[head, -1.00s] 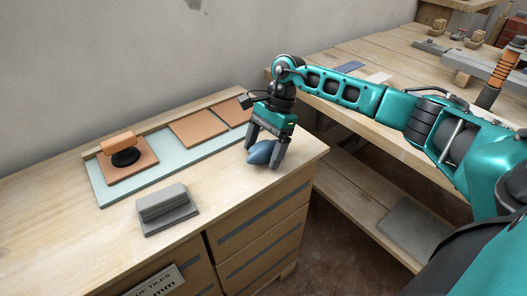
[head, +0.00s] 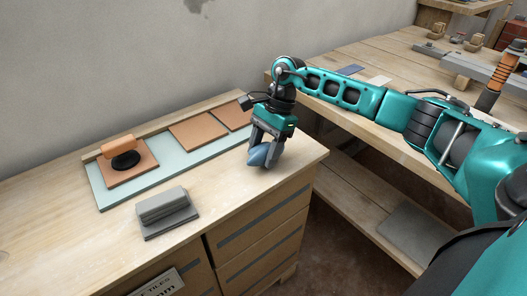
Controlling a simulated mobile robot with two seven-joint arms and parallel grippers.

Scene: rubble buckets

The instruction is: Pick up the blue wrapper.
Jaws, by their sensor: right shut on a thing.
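The blue wrapper (head: 259,155) is a small crumpled blue piece at the right end of the wooden cabinet top in the head view. My right gripper (head: 263,161) reaches down from above with its fingers on both sides of it. The gripper is shut on the blue wrapper, and its fingers hide part of it. Whether the wrapper still touches the wood is hard to tell. My left gripper is not in view.
A grey float-like block (head: 168,212) lies on the cabinet top (head: 75,240). A pale green board (head: 108,197) carries several orange-brown tiles (head: 198,135), one under a suction-cup tool (head: 122,151). A wooden workbench (head: 400,65) with tools stands at the right behind my arm.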

